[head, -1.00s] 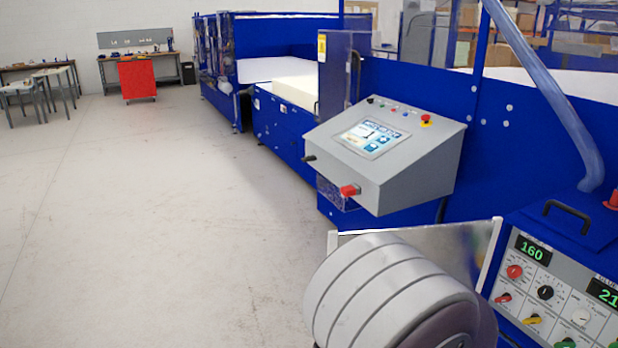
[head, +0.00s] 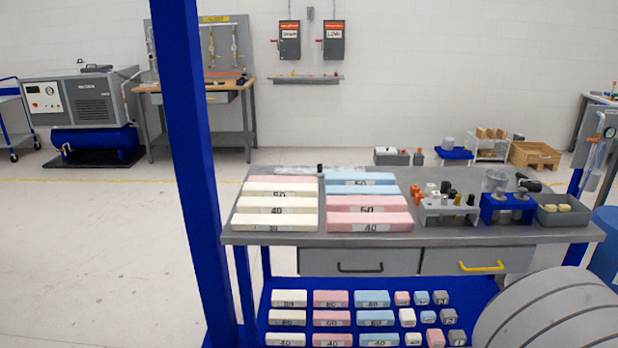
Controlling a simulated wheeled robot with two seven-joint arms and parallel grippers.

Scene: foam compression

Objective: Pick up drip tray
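I cannot pick out a drip tray with certainty in the head view. A grey open bin (head: 563,213) with small yellowish pieces in it stands at the right end of the workbench (head: 450,238). I cannot tell whether it has to do with the tray. Neither gripper is in view. A rounded grey part of my own arm shows at the lower right, in front of the bench.
White, pink and blue foam blocks (head: 370,202) lie on the bench, with more on the blue lower shelf (head: 265,295). A blue post (head: 192,150) stands left of the bench. A compressor (head: 85,110) stands back left. Floor (head: 90,240) at left is clear.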

